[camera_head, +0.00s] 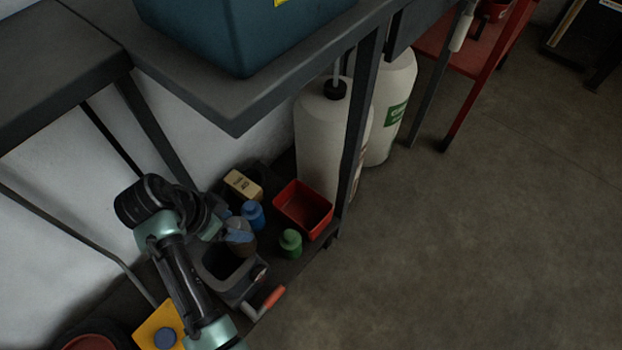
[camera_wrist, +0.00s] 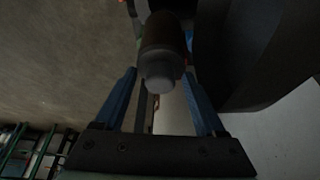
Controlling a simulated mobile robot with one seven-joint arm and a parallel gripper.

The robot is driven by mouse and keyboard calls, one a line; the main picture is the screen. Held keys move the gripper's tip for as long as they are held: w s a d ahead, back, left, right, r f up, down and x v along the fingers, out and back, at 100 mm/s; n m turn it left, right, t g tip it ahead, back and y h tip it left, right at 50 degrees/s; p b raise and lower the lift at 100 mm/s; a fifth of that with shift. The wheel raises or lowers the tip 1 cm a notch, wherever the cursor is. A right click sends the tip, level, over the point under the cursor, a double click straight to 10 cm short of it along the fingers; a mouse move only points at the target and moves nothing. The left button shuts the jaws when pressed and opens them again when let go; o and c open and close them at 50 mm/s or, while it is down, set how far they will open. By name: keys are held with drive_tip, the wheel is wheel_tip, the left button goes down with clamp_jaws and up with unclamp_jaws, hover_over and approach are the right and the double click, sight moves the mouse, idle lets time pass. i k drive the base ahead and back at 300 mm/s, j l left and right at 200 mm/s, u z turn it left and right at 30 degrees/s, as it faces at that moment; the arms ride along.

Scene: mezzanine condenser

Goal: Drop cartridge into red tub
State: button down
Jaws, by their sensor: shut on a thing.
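The red tub (camera_head: 303,211) is an open, square-cornered container on the low dark shelf under the table. Its inside looks empty from the head view. My gripper (camera_head: 238,232) is to the left of the tub, above the shelf. It is shut on the cartridge, a dark brown cylinder (camera_head: 243,247) partly hidden by the fingers. In the wrist view, the cartridge (camera_wrist: 163,35) shows a grey end cap and sits between the blue fingers of my gripper (camera_wrist: 160,75). The tub cannot be made out clearly in the wrist view.
A green bottle (camera_head: 290,243), blue bottle (camera_head: 253,215) and tan box (camera_head: 242,185) stand near the tub. A dark open container (camera_head: 225,275) is below my gripper. The table leg (camera_head: 359,130) and white jugs (camera_head: 322,140) are close to the tub.

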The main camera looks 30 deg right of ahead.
sight(308, 215)
drive_tip(key=z, duration=0.55)
drive_tip(key=k+l+u, duration=0.35)
drive_tip(key=k+l, duration=0.25)
drive_tip(key=i+j+z, duration=0.1)
drive_tip(key=i+z, duration=0.15)
drive_tip(key=i, duration=0.15)
drive_tip(key=i+j+z, duration=0.1)
drive_tip(key=i+z, duration=0.15)
drive_tip(key=i+j+z, duration=0.25)
drive_tip(key=i, duration=0.2)
